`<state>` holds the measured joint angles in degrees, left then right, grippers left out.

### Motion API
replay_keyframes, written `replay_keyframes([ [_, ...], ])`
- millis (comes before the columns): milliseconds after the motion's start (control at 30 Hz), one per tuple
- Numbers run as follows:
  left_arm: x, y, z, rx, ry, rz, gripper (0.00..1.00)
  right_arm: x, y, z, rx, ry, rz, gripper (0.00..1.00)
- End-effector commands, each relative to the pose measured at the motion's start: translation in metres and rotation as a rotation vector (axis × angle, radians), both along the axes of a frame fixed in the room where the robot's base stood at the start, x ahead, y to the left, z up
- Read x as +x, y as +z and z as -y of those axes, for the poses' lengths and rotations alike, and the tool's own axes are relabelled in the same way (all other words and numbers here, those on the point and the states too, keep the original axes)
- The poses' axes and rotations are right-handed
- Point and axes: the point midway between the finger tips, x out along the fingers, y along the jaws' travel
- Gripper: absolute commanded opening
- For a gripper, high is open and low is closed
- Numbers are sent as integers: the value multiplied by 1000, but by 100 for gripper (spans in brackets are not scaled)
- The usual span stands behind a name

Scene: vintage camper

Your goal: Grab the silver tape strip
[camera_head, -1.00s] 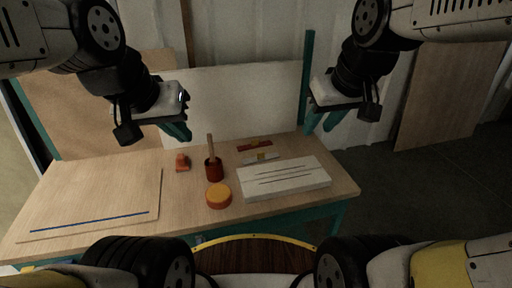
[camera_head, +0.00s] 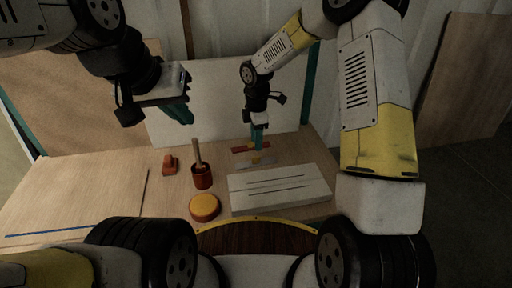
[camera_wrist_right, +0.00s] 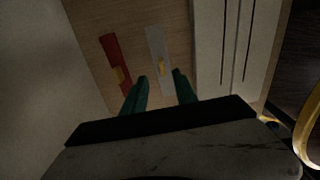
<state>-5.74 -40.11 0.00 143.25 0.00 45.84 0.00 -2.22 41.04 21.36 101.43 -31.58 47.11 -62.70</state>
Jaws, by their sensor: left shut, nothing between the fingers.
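The silver tape strip (camera_head: 268,160), flat and grey with a yellowish patch, lies on the wooden bench, partly hidden behind my right gripper's fingers in the head view. In the right wrist view the strip (camera_wrist_right: 154,40) runs up between the lines of the two fingers. My right gripper (camera_head: 258,140) points down above the strip, and its fingers stand apart with nothing held in the wrist view (camera_wrist_right: 160,82). I cannot tell how high the fingertips are above the bench. My left gripper (camera_head: 180,112) is shut and empty, raised at the left.
A red strip with a yellow patch (camera_head: 241,150) lies beside the silver one. A white slotted block (camera_head: 280,188) lies just in front. A red cup with a stick (camera_head: 202,178), a yellow-topped round tin (camera_head: 204,207) and an orange object (camera_head: 170,165) stand left. A pale panel (camera_head: 205,90) stands behind.

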Motion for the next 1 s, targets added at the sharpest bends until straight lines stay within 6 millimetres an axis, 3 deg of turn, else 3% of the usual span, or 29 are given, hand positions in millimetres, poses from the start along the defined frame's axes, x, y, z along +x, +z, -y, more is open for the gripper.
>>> replay_keyframes([
  [367, 0, 0, 0, 0, 0, 0, 0, -2, -38, -1, 0, 12, -5, 35],
  [633, 0, 0, 0, 0, 0, 0, 0, -4, -76, -2, 0, 9, -5, 35],
  [867, 0, 0, 0, 0, 0, 0, 0, -3, -80, -2, 0, 9, -3, 35],
  [900, 0, 0, 0, 0, 0, 0, 0, -3, -80, -2, 0, 9, -3, 33],
  [1000, 0, 0, 0, 0, 0, 0, 0, -3, -80, -2, 0, 9, -3, 13],
])
